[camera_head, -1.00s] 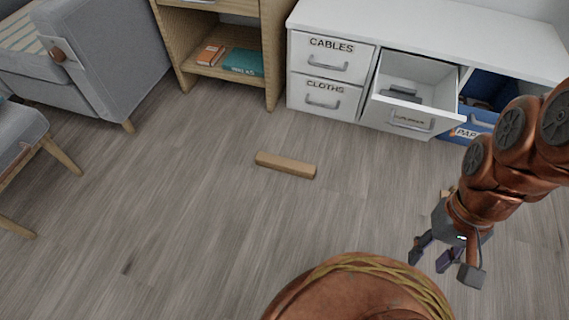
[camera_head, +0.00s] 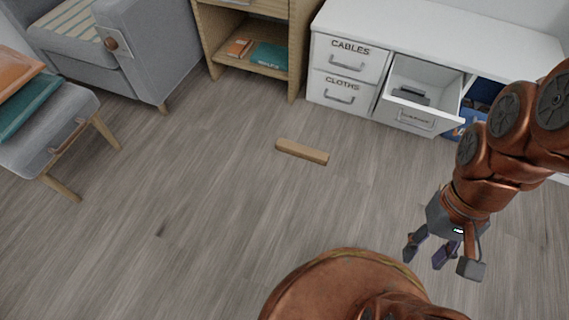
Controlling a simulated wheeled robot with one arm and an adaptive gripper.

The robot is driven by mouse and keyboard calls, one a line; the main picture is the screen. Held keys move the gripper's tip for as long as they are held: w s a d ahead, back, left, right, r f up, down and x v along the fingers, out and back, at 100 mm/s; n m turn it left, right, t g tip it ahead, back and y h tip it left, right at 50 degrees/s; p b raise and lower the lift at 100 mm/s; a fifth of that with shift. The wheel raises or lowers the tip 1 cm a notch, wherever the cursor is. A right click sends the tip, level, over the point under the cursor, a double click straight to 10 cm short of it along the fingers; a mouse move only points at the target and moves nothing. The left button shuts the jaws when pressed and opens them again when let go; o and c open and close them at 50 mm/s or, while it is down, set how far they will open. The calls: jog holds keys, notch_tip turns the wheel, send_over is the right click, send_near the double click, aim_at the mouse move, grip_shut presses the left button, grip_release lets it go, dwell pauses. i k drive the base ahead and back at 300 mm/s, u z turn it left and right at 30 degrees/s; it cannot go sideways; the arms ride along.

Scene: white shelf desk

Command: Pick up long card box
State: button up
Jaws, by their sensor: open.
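A long tan card box (camera_head: 302,151) lies flat on the wooden floor, in front of the white desk. My gripper (camera_head: 441,262) hangs at the lower right of the head view, fingers pointing down and spread open. A small dark purple piece shows between the fingers; I cannot tell whether it is a finger or another thing. The gripper is well apart from the card box, to its right and nearer to me.
The white desk (camera_head: 440,38) stands at the back right with one drawer (camera_head: 420,95) pulled open. A wooden shelf (camera_head: 252,73), a grey armchair (camera_head: 150,60) and a grey chair (camera_head: 45,130) with cushions stand left. The floor (camera_head: 220,200) around the box is clear.

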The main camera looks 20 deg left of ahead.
aim_at(293, 148)
jog(key=u, duration=0.45)
jog(key=k, duration=1.1)
jog(key=u, duration=1.1)
jog(key=i, duration=1.75)
jog(key=z, duration=0.75)
jog(key=i, duration=0.45)
jog(key=z, duration=0.25)
